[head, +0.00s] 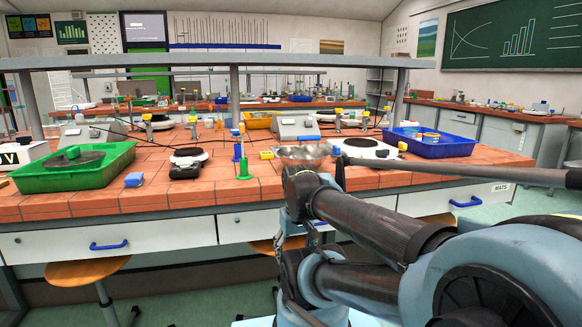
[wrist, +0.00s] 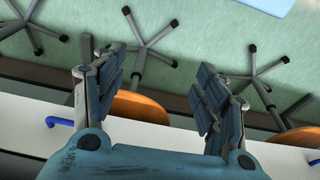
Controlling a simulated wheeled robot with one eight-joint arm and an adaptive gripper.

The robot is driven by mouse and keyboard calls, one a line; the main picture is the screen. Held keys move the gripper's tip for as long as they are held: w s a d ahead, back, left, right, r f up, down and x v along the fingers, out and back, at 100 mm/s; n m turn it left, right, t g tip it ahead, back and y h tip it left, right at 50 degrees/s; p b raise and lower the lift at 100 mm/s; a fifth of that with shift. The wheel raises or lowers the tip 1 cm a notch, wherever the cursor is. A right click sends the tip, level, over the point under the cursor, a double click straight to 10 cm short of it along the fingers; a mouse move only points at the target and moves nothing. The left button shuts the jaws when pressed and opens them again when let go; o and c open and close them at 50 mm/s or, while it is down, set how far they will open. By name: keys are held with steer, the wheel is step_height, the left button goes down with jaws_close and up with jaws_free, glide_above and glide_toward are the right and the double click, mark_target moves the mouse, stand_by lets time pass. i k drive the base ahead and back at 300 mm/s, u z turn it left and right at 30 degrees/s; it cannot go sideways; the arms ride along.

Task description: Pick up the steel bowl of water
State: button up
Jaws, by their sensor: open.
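The steel bowl (head: 303,153) sits on the tiled bench near its front edge, right of the green stand, in the head view. My arm's joint hides its lower part, and I cannot make out water in it. In the wrist view my gripper (wrist: 162,82) is open and empty, its two fingers wide apart. Below it show the floor, stool legs and the drawer fronts, not the bowl. My gripper's fingers cannot be made out in the head view.
A green tray (head: 75,168) stands at the bench's left and a blue tray (head: 425,142) at its right. A shelf (head: 205,60) spans above. Stools (head: 88,271) stand in front.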

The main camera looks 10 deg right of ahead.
mark_target(293, 155)
steer(key=z, duration=1.55)
steer(key=k, duration=0.95)
steer(key=u, duration=0.4)
steer(key=i, duration=0.5)
